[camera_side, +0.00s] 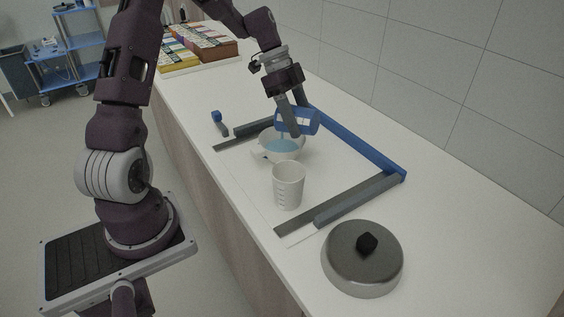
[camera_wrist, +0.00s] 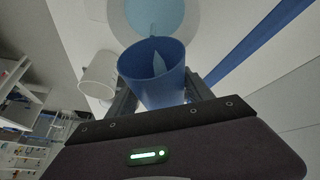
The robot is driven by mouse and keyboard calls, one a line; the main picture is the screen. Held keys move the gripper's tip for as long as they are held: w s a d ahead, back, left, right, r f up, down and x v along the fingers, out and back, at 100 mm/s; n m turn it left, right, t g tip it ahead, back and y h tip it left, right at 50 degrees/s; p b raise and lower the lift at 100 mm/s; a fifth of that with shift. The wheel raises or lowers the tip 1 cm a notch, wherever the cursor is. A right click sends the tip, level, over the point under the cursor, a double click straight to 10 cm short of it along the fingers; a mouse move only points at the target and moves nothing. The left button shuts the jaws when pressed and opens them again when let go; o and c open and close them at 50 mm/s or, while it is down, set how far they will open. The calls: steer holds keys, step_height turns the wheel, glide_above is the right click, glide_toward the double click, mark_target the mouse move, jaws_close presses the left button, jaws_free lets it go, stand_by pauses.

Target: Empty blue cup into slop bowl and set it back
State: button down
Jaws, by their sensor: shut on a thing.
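My gripper (camera_side: 292,118) is shut on the blue cup (camera_side: 303,121) and holds it tilted above the slop bowl (camera_side: 264,153). A stream of light-blue liquid runs from the cup's lip into the white bowl, where a pool of the same liquid shows. In the wrist view the blue cup (camera_wrist: 153,80) sits between my fingers, with some liquid visible inside and running out over its rim. The bowl (camera_wrist: 118,20) with its blue liquid is beyond the cup.
A white measuring cup (camera_side: 288,186) stands upright in front of the bowl; it also shows in the wrist view (camera_wrist: 99,76). Grey and blue rails (camera_side: 361,144) frame the area. A round metal lid (camera_side: 361,262) lies at the front right. Boxes (camera_side: 203,44) stand at the back.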

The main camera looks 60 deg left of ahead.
steer(key=shift+s+a+r+t+h, duration=0.25)
steer(key=shift+a+t+h, duration=0.15)
steer(key=shift+h, duration=0.4)
steer(key=shift+r, duration=0.15)
steer(key=shift+s+a+r+t+h, duration=0.2)
steer(key=shift+a+t+h, duration=0.3)
steer(key=shift+h, duration=0.5)
steer(key=shift+d+r+h, duration=0.1)
steer(key=shift+r+h, duration=0.05)
steer(key=shift+h, duration=0.15)
steer(key=shift+s+a+r+t+h, duration=0.25)
steer(key=shift+a+t+h, duration=0.25)
steer(key=shift+t+h, duration=0.35)
